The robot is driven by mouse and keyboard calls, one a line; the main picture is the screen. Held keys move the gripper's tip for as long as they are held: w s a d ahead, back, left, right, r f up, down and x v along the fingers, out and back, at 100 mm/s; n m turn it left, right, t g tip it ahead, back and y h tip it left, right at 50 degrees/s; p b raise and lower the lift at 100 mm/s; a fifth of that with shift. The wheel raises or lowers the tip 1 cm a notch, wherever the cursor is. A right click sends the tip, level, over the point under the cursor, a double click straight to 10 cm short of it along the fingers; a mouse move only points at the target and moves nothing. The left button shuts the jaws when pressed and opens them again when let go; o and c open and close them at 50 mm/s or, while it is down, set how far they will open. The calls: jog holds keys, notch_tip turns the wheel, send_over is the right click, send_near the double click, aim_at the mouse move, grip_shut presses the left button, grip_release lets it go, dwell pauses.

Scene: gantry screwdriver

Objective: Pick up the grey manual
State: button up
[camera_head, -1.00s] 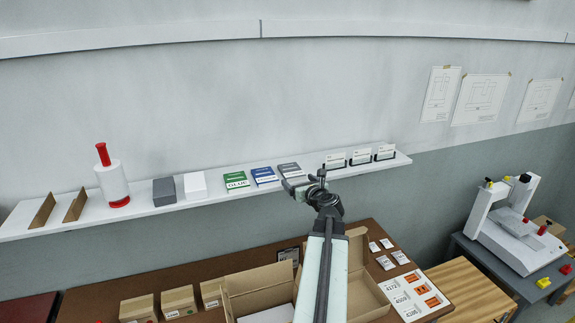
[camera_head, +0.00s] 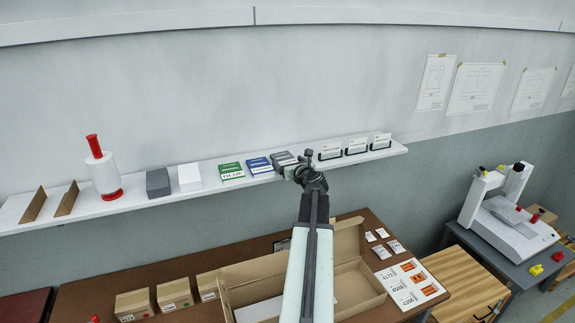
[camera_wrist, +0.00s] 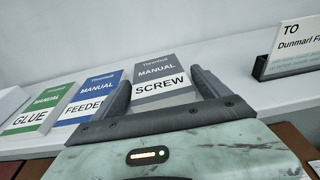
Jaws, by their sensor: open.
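The manual's near end is hidden behind the gripper's palm edge. I cannot tell whether the fingers touch it.
The blue feeder manual (camera_wrist: 92,98) lies close left of the left finger, and the green glue manual (camera_wrist: 38,108) lies beyond it. A card holder (camera_wrist: 288,50) stands to the right. An open cardboard box (camera_head: 345,245) is on the table below.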

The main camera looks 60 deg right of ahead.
jog(key=shift+s, duration=0.1)
jog(key=c, duration=1.2)
jog(key=shift+r, duration=0.1)
